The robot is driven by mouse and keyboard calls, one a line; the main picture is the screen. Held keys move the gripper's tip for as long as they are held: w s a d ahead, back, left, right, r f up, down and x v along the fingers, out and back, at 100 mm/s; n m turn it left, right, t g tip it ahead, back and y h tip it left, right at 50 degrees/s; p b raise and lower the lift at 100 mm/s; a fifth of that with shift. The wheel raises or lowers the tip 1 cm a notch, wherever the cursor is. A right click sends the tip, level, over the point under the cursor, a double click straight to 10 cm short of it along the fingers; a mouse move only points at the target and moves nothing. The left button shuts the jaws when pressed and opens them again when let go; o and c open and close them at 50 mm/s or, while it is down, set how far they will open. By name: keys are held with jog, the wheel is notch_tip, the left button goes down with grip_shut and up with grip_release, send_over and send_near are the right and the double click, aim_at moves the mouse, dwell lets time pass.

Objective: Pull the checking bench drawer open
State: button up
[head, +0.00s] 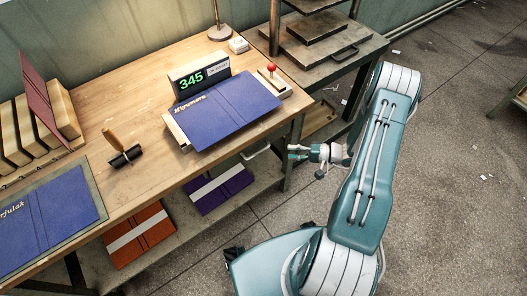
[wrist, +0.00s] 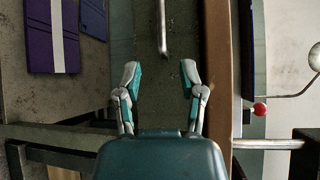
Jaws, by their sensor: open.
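The bench (head: 130,95) has a wooden top. Its edge runs as a brown strip (wrist: 216,80) in the wrist view. Beside that strip is a dark grey-green surface that looks like the drawer (wrist: 178,40). A pale metal bar handle (wrist: 163,28) shows at the top middle; in the head view the handle (head: 258,149) is a small pale piece under the bench edge. My gripper (head: 294,152) is off the bench's right front corner. In the wrist view my gripper (wrist: 160,72) is open and empty, fingers pointing toward the handle, apart from it. How far the drawer is out is unclear.
On the bench are a blue folder (head: 220,112), a display reading 345 (head: 192,80), a red knob (head: 271,68) and a stamp (head: 122,152). Purple (head: 219,190) and orange (head: 140,238) folders lie on the lower shelf. A bench leg (head: 294,150) stands near my gripper. Floor in front is clear.

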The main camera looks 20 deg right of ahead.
aim_at(262, 150)
jog(key=x, duration=1.1)
jog(key=shift+s+r, duration=0.1)
grip_shut()
